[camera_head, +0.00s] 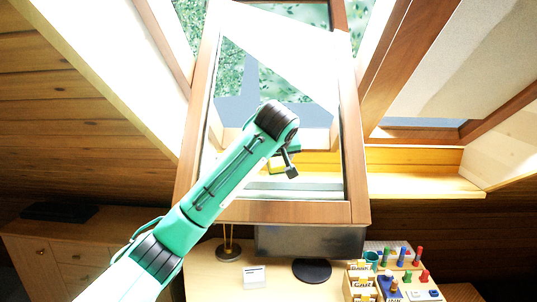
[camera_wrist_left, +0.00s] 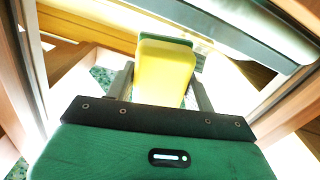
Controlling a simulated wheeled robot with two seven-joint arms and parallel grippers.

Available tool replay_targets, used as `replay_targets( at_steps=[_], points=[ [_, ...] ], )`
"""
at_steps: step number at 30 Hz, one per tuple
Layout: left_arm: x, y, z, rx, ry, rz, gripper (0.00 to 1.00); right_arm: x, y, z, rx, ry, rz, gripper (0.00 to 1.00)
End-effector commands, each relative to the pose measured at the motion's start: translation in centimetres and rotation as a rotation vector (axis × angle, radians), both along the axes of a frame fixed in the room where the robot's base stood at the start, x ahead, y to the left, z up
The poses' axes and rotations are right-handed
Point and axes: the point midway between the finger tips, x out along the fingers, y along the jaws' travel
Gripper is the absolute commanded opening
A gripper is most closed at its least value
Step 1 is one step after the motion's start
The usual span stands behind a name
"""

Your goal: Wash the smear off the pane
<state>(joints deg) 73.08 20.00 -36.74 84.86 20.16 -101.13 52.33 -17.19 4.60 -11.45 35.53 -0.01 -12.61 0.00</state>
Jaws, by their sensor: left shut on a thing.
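The pane (camera_head: 310,70) is a glass panel in a tilted wooden roof-window frame (camera_head: 355,150), in the middle of the head view. Bright glare covers much of it, and I cannot make out a smear for certain. My left gripper (camera_head: 290,168) is in front of the lower part of the pane. In the left wrist view, its two fingers are shut on a yellow sponge (camera_wrist_left: 165,72) with a green edge. Whether the sponge touches the glass I cannot tell. My right gripper is out of view.
Below the window is a desk (camera_head: 205,280) with a dark monitor (camera_head: 310,241), a brass stand (camera_head: 228,245), a small white card (camera_head: 254,276), labelled boxes (camera_head: 362,280) and coloured pegs (camera_head: 402,256). A wooden sill (camera_head: 420,184) lies to the right, a cabinet (camera_head: 60,245) at left.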

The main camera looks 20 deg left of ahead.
Motion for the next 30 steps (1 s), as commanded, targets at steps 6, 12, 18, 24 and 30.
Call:
replay_targets(
  at_steps=[6, 12, 18, 24, 30],
  points=[
    [-0.1, -0.4, -0.6, 0.000, 0.001, 0.000, 0.31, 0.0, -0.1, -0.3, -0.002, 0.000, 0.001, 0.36],
    [-1.1, -0.6, -1.9, -0.001, 0.002, 0.000, 0.31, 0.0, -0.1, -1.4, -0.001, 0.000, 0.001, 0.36],
    [-1.5, -0.5, -2.0, -0.001, 0.001, 0.001, 0.31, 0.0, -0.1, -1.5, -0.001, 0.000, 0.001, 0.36],
    [-2.0, 0.8, -1.9, -0.001, 0.001, 0.001, 0.31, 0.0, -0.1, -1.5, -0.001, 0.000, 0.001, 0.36],
    [-2.5, 2.6, -1.8, 0.000, 0.002, 0.002, 0.31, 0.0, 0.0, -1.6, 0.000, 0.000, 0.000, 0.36]
  ],
)
